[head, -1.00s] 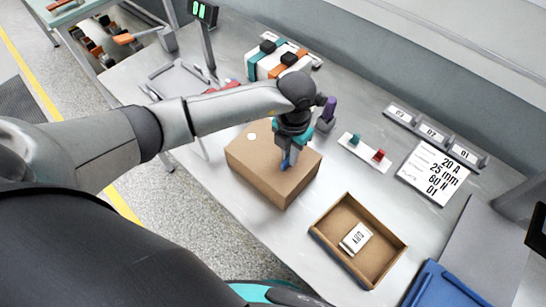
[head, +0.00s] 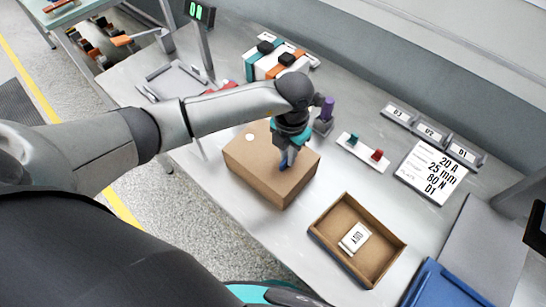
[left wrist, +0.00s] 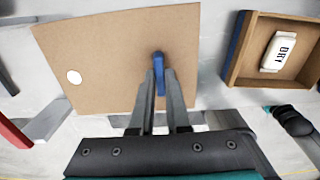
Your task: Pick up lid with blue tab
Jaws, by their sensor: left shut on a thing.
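The lid (head: 245,158) is a brown cardboard box top with a white dot, lying on the table in the head view. It also shows in the left wrist view (left wrist: 105,60). Its blue tab (left wrist: 160,62) stands near one edge, and its lower part is between the fingers. My left gripper (left wrist: 159,88) is shut on the blue tab, above the lid. In the head view the left gripper (head: 284,160) hides most of the tab. The lid appears to sit level on the box sides; I cannot tell whether there is a gap.
An open brown tray (head: 328,241) with a white packet (head: 355,238) stands right of the lid. A blue bin (head: 445,290) is at the lower right. A small stand with a purple part (head: 327,110) and a red-and-green switch plate (head: 362,152) are behind the gripper.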

